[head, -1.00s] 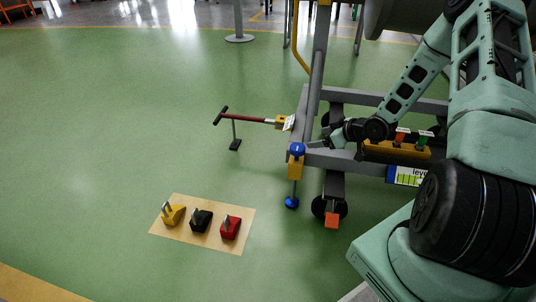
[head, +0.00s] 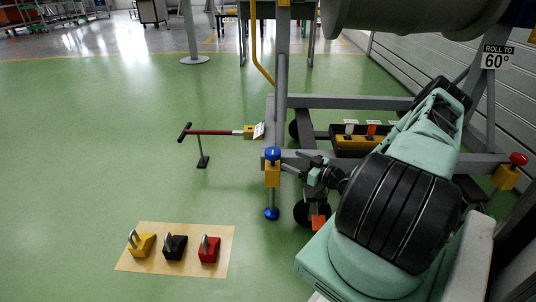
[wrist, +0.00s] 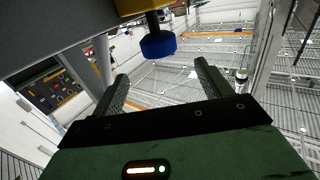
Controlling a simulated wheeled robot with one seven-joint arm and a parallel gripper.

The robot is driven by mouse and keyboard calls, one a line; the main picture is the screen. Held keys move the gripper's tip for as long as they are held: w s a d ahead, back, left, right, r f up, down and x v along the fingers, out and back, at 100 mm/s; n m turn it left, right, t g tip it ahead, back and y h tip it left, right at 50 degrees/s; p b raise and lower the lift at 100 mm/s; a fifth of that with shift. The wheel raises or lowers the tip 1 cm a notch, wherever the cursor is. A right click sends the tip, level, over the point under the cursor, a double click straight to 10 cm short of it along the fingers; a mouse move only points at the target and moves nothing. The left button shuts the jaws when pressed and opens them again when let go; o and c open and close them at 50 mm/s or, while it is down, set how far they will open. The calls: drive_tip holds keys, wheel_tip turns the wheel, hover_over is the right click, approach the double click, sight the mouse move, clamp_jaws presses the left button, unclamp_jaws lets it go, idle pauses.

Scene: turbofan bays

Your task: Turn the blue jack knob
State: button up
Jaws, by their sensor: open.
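The blue jack knob (head: 272,154) sits on top of a yellow jack block (head: 272,174) at the near left corner of the grey stand. In the wrist view the knob (wrist: 158,46) shows as a blue disc on a dark stem against the yellow block. My gripper (head: 294,161) is just right of the knob in the head view, open and empty. In the wrist view the fingers of my gripper (wrist: 161,70) point toward the knob, which appears between and slightly beyond their tips. No contact is visible.
A blue foot (head: 271,213) is below the jack. A red tow bar (head: 210,132) extends left from the stand. Yellow, black and red chocks lie on a tan mat (head: 226,268). A red knob (head: 518,159) is at right.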

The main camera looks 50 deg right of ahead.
sight(269, 148)
drive_tip(key=w+b, duration=0.1)
drive_tip(key=w, duration=0.3)
drive_tip(key=w+b, duration=0.1)
drive_tip(key=w, duration=0.3)
drive_tip(key=w+a+b, duration=0.1)
drive_tip(key=w, duration=0.2)
drive_tip(key=shift+w+a+b, duration=0.1)
drive_tip(key=shift+w+b, duration=0.25)
drive_tip(key=shift+w, duration=0.05)
drive_tip(key=c, duration=1)
